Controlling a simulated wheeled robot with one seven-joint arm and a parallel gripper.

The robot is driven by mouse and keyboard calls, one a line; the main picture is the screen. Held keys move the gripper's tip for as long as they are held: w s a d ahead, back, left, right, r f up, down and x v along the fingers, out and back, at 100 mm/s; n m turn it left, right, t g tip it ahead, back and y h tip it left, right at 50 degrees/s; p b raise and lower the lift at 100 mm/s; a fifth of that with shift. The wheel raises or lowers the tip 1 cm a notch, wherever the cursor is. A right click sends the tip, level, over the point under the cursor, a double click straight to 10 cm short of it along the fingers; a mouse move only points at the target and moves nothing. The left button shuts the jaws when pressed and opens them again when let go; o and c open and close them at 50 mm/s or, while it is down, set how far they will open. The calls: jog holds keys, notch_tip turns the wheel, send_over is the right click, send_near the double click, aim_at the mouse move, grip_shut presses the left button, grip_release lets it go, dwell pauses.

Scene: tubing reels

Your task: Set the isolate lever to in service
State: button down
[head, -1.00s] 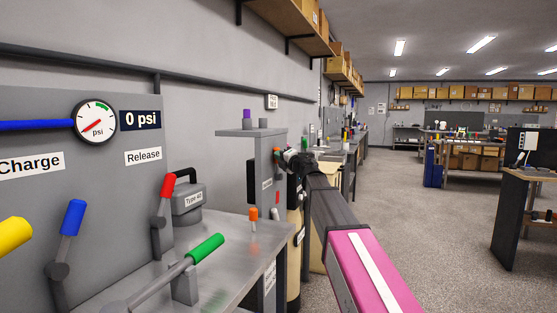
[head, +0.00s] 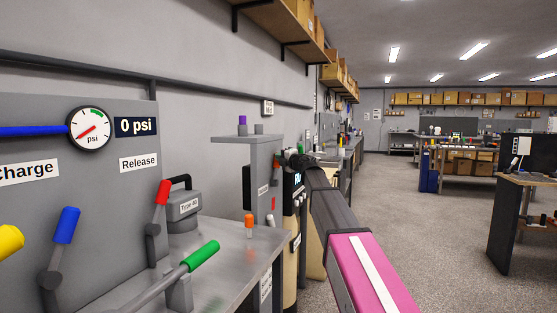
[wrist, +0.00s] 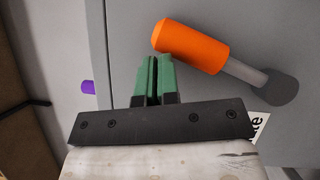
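The lever with an orange handle (wrist: 190,46) shows large in the wrist view. Its grey shaft runs down right to a dark round pivot on a grey panel (wrist: 285,40). A white label (wrist: 257,128) beneath the pivot is partly cut off, with only its last letters readable. My gripper (wrist: 154,62) has its green fingers close together with a thin dark gap and nothing between them, just left of the orange handle.
The gauge (head: 90,129) reads 0 psi. A purple knob (wrist: 88,87) is left of my fingers. Open floor (head: 420,220) lies right.

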jog(key=shift+w+d+f, duration=0.1)
jog(key=shift+w+d, duration=0.1)
jog(key=shift+w, duration=0.45)
jog(key=shift+w+d+f, duration=0.1)
jog(key=shift+w+d, duration=0.1)
jog(key=shift+w, duration=0.4)
jog(key=shift+w+d+r, duration=0.1)
jog(key=shift+w, duration=0.05)
